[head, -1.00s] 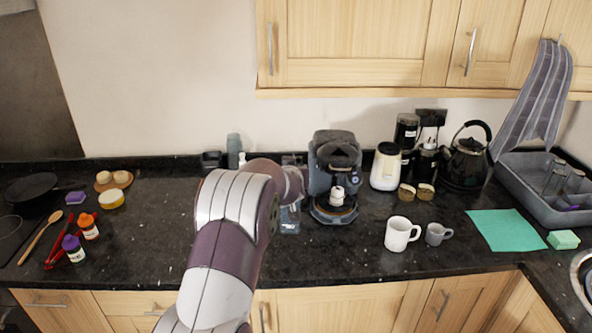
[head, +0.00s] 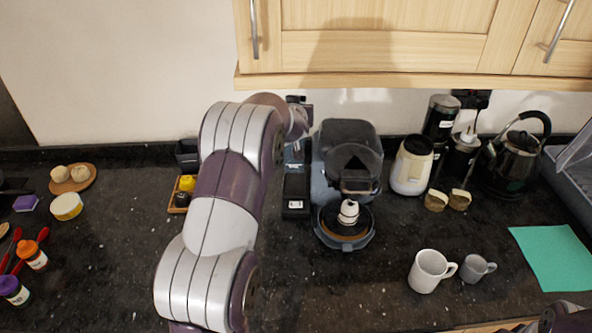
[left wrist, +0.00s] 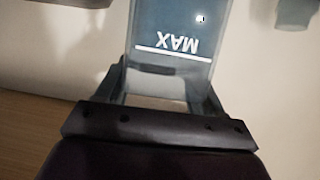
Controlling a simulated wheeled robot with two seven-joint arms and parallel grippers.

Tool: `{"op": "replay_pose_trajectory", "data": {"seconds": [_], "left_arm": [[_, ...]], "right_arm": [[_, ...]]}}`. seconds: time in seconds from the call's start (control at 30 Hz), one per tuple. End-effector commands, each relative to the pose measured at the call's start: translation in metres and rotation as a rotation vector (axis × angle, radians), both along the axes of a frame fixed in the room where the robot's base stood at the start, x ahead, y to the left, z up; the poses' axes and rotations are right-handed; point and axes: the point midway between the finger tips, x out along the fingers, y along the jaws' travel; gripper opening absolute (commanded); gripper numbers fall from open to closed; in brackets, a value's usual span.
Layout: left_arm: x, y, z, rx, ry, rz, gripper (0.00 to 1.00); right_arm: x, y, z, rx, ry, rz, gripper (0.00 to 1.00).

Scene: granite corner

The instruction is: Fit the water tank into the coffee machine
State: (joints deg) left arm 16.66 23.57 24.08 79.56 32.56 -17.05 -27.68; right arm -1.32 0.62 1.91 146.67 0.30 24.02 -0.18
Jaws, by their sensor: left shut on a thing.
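The coffee machine (head: 346,136) stands against the wall, dark grey, with a white piece on its round front plate. My left gripper (head: 299,118) is just left of the machine's top, partly hidden by my arm. In the left wrist view my left gripper (left wrist: 165,95) is shut on the clear water tank (left wrist: 172,30), whose MAX line reads upside down. In the head view the tank (head: 297,153) shows only as a narrow see-through shape beside the machine. Whether it touches the machine cannot be told. My right gripper is out of view.
A black box (head: 296,196) stands left of the machine's base. A cream canister (head: 411,166), dark jars and a black kettle (head: 516,158) stand to the right. A white mug (head: 428,271) and grey cup (head: 474,269) are in front. The wall cupboard (head: 390,50) hangs above.

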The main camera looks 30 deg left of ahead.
Motion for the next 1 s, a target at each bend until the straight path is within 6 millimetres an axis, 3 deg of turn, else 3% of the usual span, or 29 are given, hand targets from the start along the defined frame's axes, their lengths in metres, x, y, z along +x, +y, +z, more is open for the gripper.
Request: {"op": "replay_pose_trajectory", "data": {"seconds": [0.07, 0.3, 0.7, 0.93, 0.97, 1.0], "left_arm": [[0.001, 0.000, -0.001, 0.003, -0.006, 0.001, 0.00], [0.001, 0.000, -0.044, 0.003, -0.005, 0.001, 0.00], [0.000, 0.000, -0.093, 0.003, -0.006, 0.001, 0.00], [0.001, 0.000, -0.096, 0.003, -0.008, 0.000, 0.00], [-0.001, 0.000, -0.101, 0.000, 0.000, 0.000, 0.71], [-0.001, 0.000, -0.100, 0.000, 0.000, 0.000, 0.84]], "right_arm": [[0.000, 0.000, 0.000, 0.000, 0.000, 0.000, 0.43], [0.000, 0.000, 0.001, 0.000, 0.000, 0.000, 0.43], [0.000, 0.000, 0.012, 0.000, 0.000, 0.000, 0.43], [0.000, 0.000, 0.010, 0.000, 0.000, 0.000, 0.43], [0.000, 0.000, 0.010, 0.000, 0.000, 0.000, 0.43], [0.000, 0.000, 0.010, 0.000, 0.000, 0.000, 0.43]]}}
